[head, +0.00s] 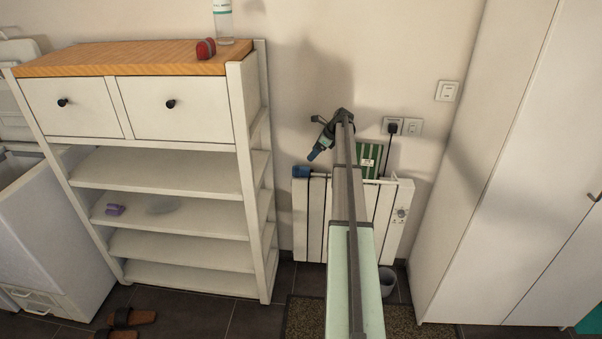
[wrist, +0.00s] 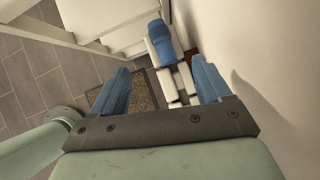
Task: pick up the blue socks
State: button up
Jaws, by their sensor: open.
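The blue socks (head: 301,171) lie as a small folded bundle over the top left end of the white radiator (head: 384,215). In the wrist view the socks (wrist: 159,40) show beyond the fingertips, near the middle. My gripper (head: 315,155) is in the air above the radiator, slightly above and right of the socks in the head view, pointing down. In the wrist view my gripper (wrist: 160,66) has its two blue fingers wide apart with nothing between them. The socks are apart from both fingers.
A white shelf unit (head: 247,130) stands left of the radiator. A green striped item (head: 370,158) is at the radiator's back, by a plugged socket (head: 392,127). The wall is close on the right in the wrist view. A tall white cabinet (head: 490,170) stands right.

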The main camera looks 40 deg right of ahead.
aim_at(303, 167)
jog(key=x, duration=0.7)
jog(key=shift+w+f, duration=0.1)
jog(key=shift+f, duration=0.1)
jog(key=shift+x, duration=2.75)
jog(key=shift+d+f, duration=0.1)
jog(key=shift+d, duration=0.05)
jog(key=c, duration=1.2)
